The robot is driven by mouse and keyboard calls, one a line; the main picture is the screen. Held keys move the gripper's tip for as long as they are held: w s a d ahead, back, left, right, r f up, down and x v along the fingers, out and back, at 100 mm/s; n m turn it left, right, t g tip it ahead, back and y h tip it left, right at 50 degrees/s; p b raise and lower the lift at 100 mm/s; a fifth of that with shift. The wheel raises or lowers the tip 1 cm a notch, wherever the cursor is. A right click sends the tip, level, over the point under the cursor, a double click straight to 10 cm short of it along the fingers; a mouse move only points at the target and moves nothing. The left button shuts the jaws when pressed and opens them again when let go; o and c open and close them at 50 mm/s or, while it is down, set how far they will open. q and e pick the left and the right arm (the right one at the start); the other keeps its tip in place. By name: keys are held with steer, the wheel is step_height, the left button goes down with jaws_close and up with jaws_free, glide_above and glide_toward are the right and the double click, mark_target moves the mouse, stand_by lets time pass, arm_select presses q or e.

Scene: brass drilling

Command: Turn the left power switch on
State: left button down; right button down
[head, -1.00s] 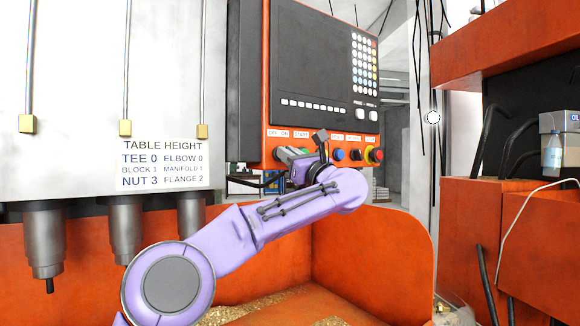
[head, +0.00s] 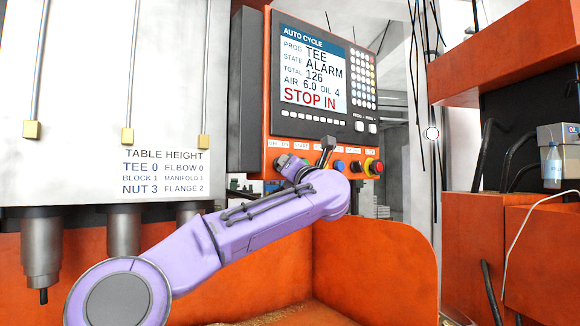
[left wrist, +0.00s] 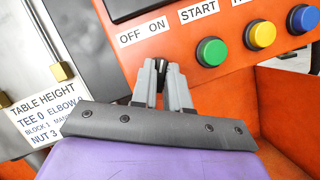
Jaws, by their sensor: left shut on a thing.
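The orange control panel (head: 254,110) carries a lit screen (head: 313,72) showing AUTO CYCLE, ALARM and STOP IN. In the left wrist view, the black switch knob (left wrist: 162,66) sits under the OFF ON label (left wrist: 142,31). My left gripper (left wrist: 161,70) is shut on this knob, and its fingers hide most of it, so its exact angle cannot be told. In the head view, my purple left arm reaches up to the panel's lower left and covers the switch. My right gripper is not in view.
Right of the switch are a green button (left wrist: 211,51), a yellow button (left wrist: 262,34) and a red stop button (head: 375,167). Orange cabinets (head: 500,80) with a bottle (head: 552,166) stand at right.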

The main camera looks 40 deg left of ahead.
arm_select(q)
steer(key=shift+a+f, duration=0.1)
steer(key=shift+f, duration=0.05)
steer(key=c, duration=1.1)
jaws_free()
steer(key=shift+a, duration=0.15)
steer(key=b+v, duration=0.5)
steer(key=v, duration=0.5)
steer(key=shift+s+d, duration=0.15)
steer(key=shift+d, duration=0.1)
